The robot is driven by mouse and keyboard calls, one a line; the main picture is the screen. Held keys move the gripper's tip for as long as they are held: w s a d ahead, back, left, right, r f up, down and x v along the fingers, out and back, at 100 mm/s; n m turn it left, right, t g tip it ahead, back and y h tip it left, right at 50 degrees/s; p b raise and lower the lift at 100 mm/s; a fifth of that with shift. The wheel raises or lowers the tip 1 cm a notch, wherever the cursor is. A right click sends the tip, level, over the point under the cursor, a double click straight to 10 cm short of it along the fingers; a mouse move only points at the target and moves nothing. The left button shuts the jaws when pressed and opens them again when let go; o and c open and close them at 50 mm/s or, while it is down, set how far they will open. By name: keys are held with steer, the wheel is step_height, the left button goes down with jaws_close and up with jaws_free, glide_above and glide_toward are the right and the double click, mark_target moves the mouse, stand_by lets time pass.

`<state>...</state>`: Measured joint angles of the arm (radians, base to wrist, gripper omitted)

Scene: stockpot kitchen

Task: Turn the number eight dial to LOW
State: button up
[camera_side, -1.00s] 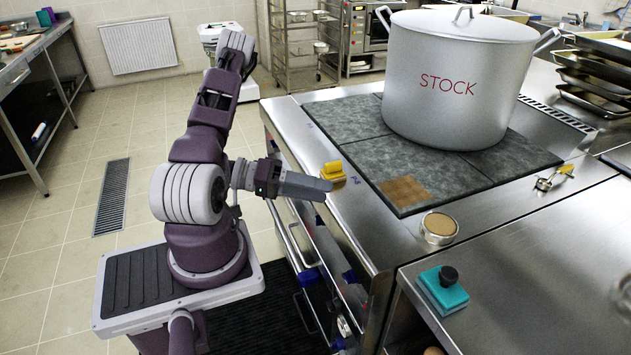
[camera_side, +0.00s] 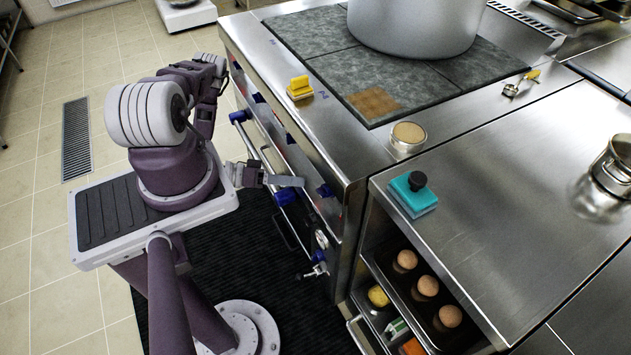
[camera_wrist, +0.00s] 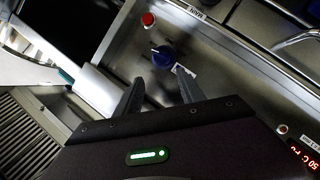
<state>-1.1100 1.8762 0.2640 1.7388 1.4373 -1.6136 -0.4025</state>
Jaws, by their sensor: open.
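A blue dial (camera_wrist: 162,57) with a pointer mark sits on the steel front panel in the wrist view. My gripper (camera_wrist: 158,76) is open, with one finger on each side, just short of this dial; I cannot tell whether either finger touches it. A small white label by the right fingertip is too small to read, so the dial's number and setting cannot be told. In the side view my gripper (camera_side: 301,181) is low at the stove's front, near a blue dial (camera_side: 325,190). The view does not show which dial it faces.
A red button (camera_wrist: 148,19) and a lit red display (camera_wrist: 304,160) are on the panel. A blue-ended rail (camera_side: 262,148) runs along the stove front. A yellow sponge (camera_side: 300,88), a teal scrubber (camera_side: 413,194) and a stockpot (camera_side: 415,25) stand above.

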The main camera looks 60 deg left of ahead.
mark_target(320, 191)
steer(key=w+d+f, duration=0.1)
steer(key=w, duration=0.1)
steer(key=w+d+f, duration=0.1)
steer(key=w, duration=0.1)
steer(key=w+d+f, duration=0.1)
steer(key=w+f, duration=0.1)
steer(key=shift+w+d, duration=0.1)
steer(key=shift+d, duration=0.15)
jaws_close()
steer(key=shift+m+y, duration=0.3)
steer(key=shift+d+r+m+g+y, duration=0.15)
steer(key=shift+m+g+y, duration=0.25)
steer(key=shift+m+y, duration=1.15)
steer(key=shift+m, duration=0.35)
jaws_free()
